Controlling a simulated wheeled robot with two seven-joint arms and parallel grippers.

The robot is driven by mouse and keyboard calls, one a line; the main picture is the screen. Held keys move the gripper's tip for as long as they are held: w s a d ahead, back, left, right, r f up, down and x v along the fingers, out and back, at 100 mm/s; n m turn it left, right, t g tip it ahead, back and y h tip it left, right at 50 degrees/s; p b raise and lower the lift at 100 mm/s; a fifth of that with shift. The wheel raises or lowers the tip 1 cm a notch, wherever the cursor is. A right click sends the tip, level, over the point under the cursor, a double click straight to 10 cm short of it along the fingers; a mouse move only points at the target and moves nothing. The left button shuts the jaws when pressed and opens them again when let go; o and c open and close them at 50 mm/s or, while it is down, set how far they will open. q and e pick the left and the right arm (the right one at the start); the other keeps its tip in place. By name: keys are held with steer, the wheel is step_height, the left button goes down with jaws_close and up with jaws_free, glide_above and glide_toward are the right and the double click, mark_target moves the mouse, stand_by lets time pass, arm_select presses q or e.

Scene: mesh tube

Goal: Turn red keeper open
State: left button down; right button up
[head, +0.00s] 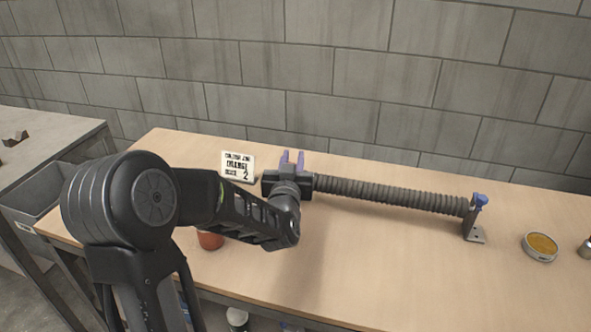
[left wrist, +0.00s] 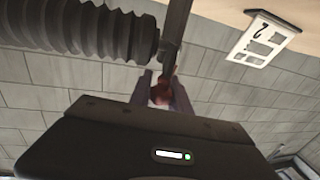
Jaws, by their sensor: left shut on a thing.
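My left gripper (head: 292,158) is at the left end of the ribbed dark tube (head: 390,193), its purple fingers pointing to the wall. In the left wrist view the fingers of this gripper (left wrist: 160,84) are shut on a small red piece, the red keeper (left wrist: 161,94). The keeper sits by a dark upright bracket (left wrist: 175,30) beside the tube's end (left wrist: 85,25). In the head view my gripper and arm hide the keeper. How far it is turned is hard to tell. My right gripper is not in view.
A bracket with a blue knob (head: 480,200) holds the tube's right end. A white sign (head: 238,166) stands left of my gripper. A reddish round container (head: 210,240) is partly behind my arm. A yellow-topped tin (head: 540,246) lies right. The bench's front middle (head: 400,280) is clear.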

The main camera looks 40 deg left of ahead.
arm_select(q)
steer(key=n+g+y, duration=0.2)
steer(key=y, duration=0.1)
steer(key=shift+s+a+f+n+g+y+b, duration=0.1)
steer(key=shift+n+g+y+b, duration=0.2)
steer(key=shift+n+b, duration=0.1)
steer(key=shift+a+n+g+y+b, duration=0.1)
steer(key=shift+n+g+y+b, duration=0.2)
steer(key=shift+n+g+y, duration=0.15)
steer(key=n+g+y+b, duration=0.1)
steer(key=g+b, duration=0.1)
steer(key=n+g+y+b, duration=0.1)
steer(key=n+g+b, duration=0.1)
steer(key=shift+s+a+f+y, duration=0.1)
steer(key=shift+s+a+y, duration=0.1)
steer(key=shift+s+y, duration=0.2)
steer(key=n+g, duration=0.1)
steer(key=g, duration=0.1)
steer(key=s+n+g+y+p, duration=0.1)
steer(key=n+g, duration=0.3)
steer(key=g, duration=0.1)
steer(key=shift+s+a+r+y, duration=0.15)
steer(key=shift+a+r+y, duration=0.2)
steer(key=shift+g, duration=0.25)
steer(key=c, duration=1.2)
jaws_free()
steer(key=shift+f, duration=0.1)
